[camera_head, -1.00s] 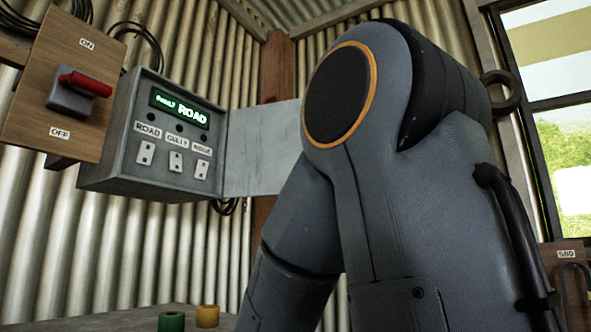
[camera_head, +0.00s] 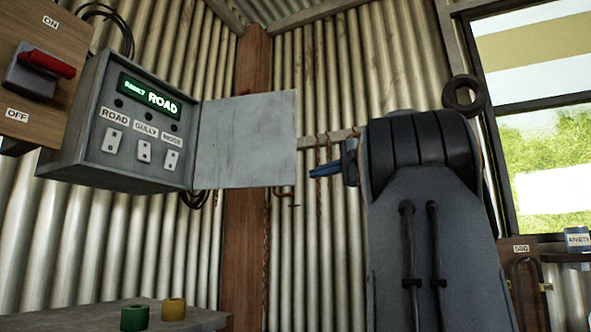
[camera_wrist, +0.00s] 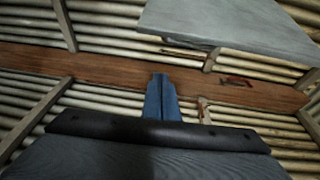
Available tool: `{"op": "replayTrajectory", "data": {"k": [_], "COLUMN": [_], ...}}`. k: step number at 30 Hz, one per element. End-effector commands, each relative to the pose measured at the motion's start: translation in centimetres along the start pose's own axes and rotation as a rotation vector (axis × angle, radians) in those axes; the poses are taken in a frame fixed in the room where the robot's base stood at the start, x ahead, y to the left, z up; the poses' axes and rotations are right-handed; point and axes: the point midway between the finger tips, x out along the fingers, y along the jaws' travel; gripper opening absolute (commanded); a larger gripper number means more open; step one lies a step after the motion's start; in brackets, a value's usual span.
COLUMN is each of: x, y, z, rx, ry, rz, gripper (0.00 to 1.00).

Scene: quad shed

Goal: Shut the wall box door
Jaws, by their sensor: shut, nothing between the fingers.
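The grey wall box (camera_head: 120,125) hangs on the corrugated wall at the left, with a lit green display and three switches labelled ROAD, GULLY and a third. Its door (camera_head: 246,140) stands wide open, swung out to the right from the box's right edge. My gripper (camera_head: 312,172) is right of the door's free edge, near its lower part, with its blue fingers pointing left. A small gap shows between fingertips and door in the head view. In the wrist view the fingers (camera_wrist: 160,84) are together and empty, and the door (camera_wrist: 240,25) shows above them.
A wooden board with a red-handled ON/OFF switch (camera_head: 48,64) is left of the box. A wooden post (camera_head: 246,240) stands behind the door. Hooks hang behind my gripper. A green cylinder (camera_head: 135,318) and a yellow one (camera_head: 174,310) stand on a bench below.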

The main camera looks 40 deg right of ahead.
Motion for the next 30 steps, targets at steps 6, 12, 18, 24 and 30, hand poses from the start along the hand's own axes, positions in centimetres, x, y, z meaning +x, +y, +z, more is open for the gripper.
{"op": "replayTrajectory", "data": {"k": [6,12,18,24,30], "x": [-2.1,0.7,4.4,7.6,6.7], "y": [-3.7,-3.9,-4.2,-4.3,-4.2], "z": [-0.3,-0.2,-0.2,-0.2,1.8], "rx": [-0.016,-0.014,-0.014,-0.015,-0.016], "ry": [-0.002,-0.006,-0.005,-0.004,0.000], "rz": [-0.067,-0.065,-0.065,-0.065,-0.066], "gripper": [0.00,0.00,0.00,0.00,0.00]}}
